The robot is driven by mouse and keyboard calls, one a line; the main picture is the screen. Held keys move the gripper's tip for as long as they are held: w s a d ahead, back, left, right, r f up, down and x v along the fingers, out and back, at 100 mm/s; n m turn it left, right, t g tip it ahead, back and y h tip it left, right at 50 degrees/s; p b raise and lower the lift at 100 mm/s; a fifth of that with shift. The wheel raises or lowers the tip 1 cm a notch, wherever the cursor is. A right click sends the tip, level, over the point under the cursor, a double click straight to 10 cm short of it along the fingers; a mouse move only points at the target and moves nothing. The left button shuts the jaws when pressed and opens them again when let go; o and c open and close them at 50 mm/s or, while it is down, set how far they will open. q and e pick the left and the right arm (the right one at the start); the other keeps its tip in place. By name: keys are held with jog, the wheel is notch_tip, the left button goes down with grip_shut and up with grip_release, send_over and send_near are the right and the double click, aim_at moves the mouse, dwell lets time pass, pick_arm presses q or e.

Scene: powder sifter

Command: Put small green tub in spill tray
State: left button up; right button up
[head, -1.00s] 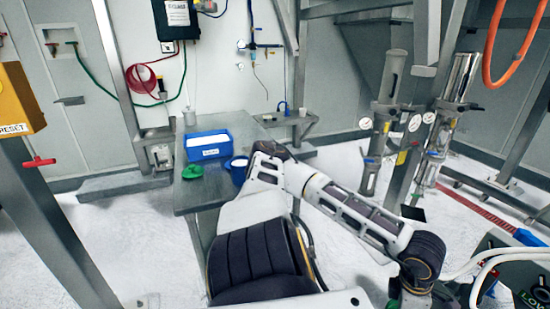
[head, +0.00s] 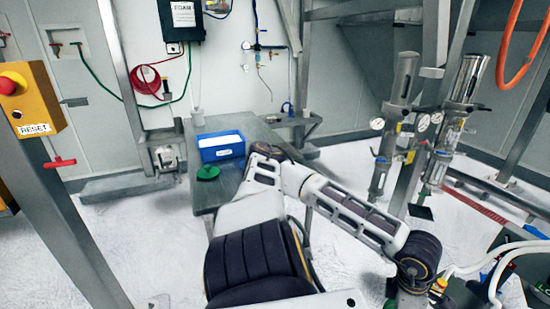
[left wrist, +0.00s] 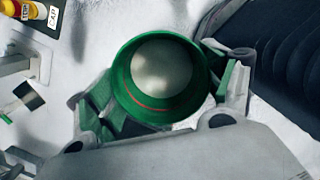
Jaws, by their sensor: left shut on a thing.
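The small green tub (left wrist: 125,90) is in the left wrist view, its round open mouth facing the camera and a pale grey inside showing. My left gripper (left wrist: 163,94) is shut on it, one finger on each side. The floor shows behind the tub. In the head view my left arm crosses the middle and bends to the lower right; the tub cannot be made out there. A blue tray (head: 222,153) with a white inside and a front label stands on the grey table; I cannot tell whether it is the spill tray. My right gripper is not in view.
A flat green item (head: 207,173) lies near the left edge of the metal table (head: 207,200). A post with a yellow RESET box (head: 32,98) stands at left. Gauges and cylinders (head: 400,125) stand at right. White floor lies between.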

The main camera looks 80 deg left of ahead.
pick_arm(q)
jog(key=shift+s, duration=0.5)
jog(key=shift+w+f+m, duration=0.1)
jog(key=shift+w+m, duration=0.05)
jog(key=shift+m, duration=0.25)
jog(key=shift+m, duration=0.6)
